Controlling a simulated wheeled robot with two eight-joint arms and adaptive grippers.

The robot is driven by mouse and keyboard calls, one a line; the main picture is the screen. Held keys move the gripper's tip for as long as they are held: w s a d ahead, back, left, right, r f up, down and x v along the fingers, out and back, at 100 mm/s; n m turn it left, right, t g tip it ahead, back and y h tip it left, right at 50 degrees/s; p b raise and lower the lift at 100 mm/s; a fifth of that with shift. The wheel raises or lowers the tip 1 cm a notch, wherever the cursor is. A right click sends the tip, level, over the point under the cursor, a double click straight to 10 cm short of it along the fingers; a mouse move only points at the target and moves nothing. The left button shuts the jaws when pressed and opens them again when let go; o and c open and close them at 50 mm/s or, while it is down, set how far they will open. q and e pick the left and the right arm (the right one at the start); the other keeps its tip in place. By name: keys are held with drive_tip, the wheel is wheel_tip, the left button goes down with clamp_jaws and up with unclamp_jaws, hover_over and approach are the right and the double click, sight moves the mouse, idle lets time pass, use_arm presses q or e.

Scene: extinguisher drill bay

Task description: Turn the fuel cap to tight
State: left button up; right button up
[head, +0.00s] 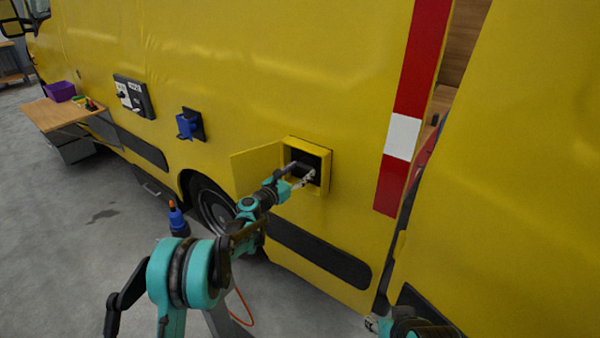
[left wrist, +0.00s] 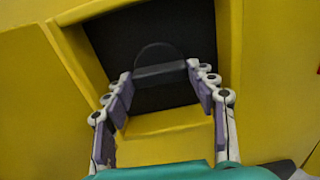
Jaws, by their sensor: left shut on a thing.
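The fuel cap (left wrist: 160,72) is a dark round cap with a raised grip bar, inside a dark recess behind the open yellow flap (head: 257,165) on the yellow vehicle's side. The bar looks about level in the left wrist view. My left gripper (head: 309,177) reaches into the recess; in the left wrist view its two fingers (left wrist: 160,80) are shut on the ends of the bar. In the head view the cap is hard to make out in the dark recess behind the gripper. My right gripper (head: 371,324) is low at the bottom edge, small and partly cut off.
The yellow frame (head: 327,172) surrounds the recess closely. A blue wall fitting (head: 186,124) and a grey switch panel (head: 133,96) are on the vehicle to the left. A wooden bench (head: 55,115) holds a purple bin (head: 61,91). A blue object with an orange top (head: 177,219) stands behind my left arm.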

use_arm(q)
drive_tip(key=m, duration=0.9)
drive_tip(key=shift+b, duration=0.35)
drive_tip(key=m, duration=0.4)
drive_tip(key=shift+m, duration=2.2)
drive_tip(key=o, duration=1.2)
drive_tip(key=shift+c, duration=0.2)
